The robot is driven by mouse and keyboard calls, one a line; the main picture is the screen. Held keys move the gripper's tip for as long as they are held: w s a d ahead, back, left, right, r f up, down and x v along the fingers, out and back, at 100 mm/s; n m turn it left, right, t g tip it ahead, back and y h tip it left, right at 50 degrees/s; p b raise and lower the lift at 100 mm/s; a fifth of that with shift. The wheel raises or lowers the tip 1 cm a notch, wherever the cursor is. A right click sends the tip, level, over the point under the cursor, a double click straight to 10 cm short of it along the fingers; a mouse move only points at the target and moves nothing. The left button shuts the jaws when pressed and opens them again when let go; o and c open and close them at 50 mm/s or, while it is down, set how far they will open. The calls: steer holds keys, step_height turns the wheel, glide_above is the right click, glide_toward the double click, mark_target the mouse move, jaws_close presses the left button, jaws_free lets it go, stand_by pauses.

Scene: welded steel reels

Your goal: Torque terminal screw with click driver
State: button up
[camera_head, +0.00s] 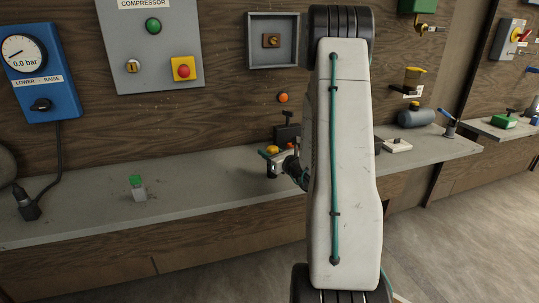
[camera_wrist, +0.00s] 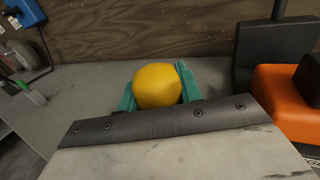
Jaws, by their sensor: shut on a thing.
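My gripper (camera_wrist: 160,92) has teal fingers on both sides of a yellow rounded knob (camera_wrist: 157,84) and is shut on it. The knob looks like the end of a driver's handle; any shaft or tip below it is hidden. In the head view, the yellow knob (camera_head: 272,149) shows just above my gripper (camera_head: 268,160), over the back of the bench, left of my arm. A grey recessed box (camera_head: 256,60) on the wall holds a small brass-coloured block (camera_head: 271,40), which may be the terminal. No screw can be made out on it.
An orange and black thing (camera_wrist: 287,95) stands close right of my gripper. A compressor panel (camera_head: 150,50) hangs on the wall. The bench between bottle and gripper is clear.

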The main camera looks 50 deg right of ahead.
step_height(320, 180, up, 10)
steer(key=shift+f, duration=0.15)
stand_by(0.4)
stand_by(1.2)
